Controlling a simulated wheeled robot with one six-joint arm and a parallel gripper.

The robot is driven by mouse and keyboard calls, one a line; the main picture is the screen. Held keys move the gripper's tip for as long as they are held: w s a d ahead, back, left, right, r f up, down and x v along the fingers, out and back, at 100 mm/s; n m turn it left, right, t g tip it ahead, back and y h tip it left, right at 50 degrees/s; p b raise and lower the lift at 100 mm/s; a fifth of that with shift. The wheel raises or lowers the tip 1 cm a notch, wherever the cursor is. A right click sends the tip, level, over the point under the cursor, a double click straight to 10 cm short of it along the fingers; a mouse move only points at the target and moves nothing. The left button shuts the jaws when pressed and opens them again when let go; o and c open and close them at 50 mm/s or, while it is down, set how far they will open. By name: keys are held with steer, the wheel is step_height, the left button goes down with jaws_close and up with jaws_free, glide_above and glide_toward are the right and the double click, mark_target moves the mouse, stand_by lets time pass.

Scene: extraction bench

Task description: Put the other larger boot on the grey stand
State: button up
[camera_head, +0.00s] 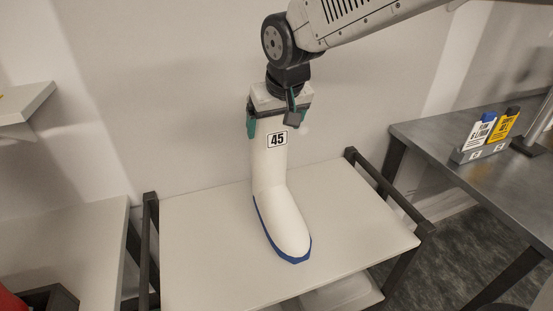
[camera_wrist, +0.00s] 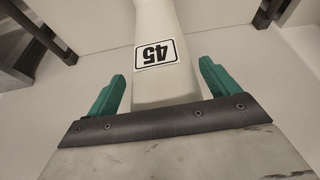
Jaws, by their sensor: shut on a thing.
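A white boot (camera_head: 272,185) with a blue sole and a "45" label is upright over the light cart top (camera_head: 350,220), its toe pointing toward the front. My gripper (camera_head: 271,122) is shut on the boot's upper shaft from above, with a green finger on each side. In the wrist view the boot's shaft (camera_wrist: 158,25) runs between the green fingers of my gripper (camera_wrist: 160,85). I cannot tell whether the sole touches the cart top. I cannot make out a grey stand or a second boot in these views.
Dark rails (camera_head: 390,190) edge the cart's left and right sides. A grey bench (camera_head: 460,180) at the right bears a small holder (camera_head: 485,150) with blue-and-white and yellow items. A pale surface (camera_head: 70,240) is at the left. The cart top around the boot is clear.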

steer(key=shift+r, duration=0.15)
steer(key=s+r, duration=0.2)
steer(key=s, duration=0.6)
steer(key=s+r, duration=0.2)
steer(key=s, duration=0.6)
steer(key=shift+a+r, duration=0.25)
steer(key=shift+r, duration=0.1)
steer(key=shift+s+d, duration=0.1)
